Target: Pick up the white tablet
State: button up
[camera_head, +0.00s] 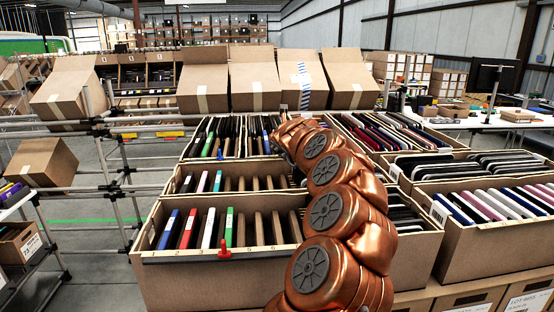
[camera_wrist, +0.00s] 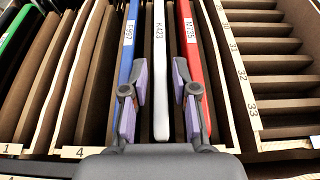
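A white tablet labelled K423 (camera_wrist: 161,70) stands on edge in a carton slot in the wrist view, between a blue tablet (camera_wrist: 129,48) on its left and a red tablet (camera_wrist: 190,45) on its right. My gripper (camera_wrist: 160,92) is open, with one purple-padded finger on each side of the white tablet. Gaps show between the pads and the white tablet. The left finger overlaps the blue tablet in the picture and the right finger overlaps the red one. In the head view my arm hides the fingertips.
Wooden dividers with numbered strips (camera_wrist: 238,75) and empty slots lie to the right.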

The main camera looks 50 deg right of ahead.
jog(key=shift+w+d+f+p, duration=0.1)
jog(key=shift+w+d+p, duration=0.35)
jog(key=shift+w, duration=0.1)
jog(key=shift+p+x, duration=0.3)
jog(key=shift+x, duration=0.55)
jog(key=shift+f, duration=0.1)
jog(key=shift+c, duration=0.2)
grip_shut()
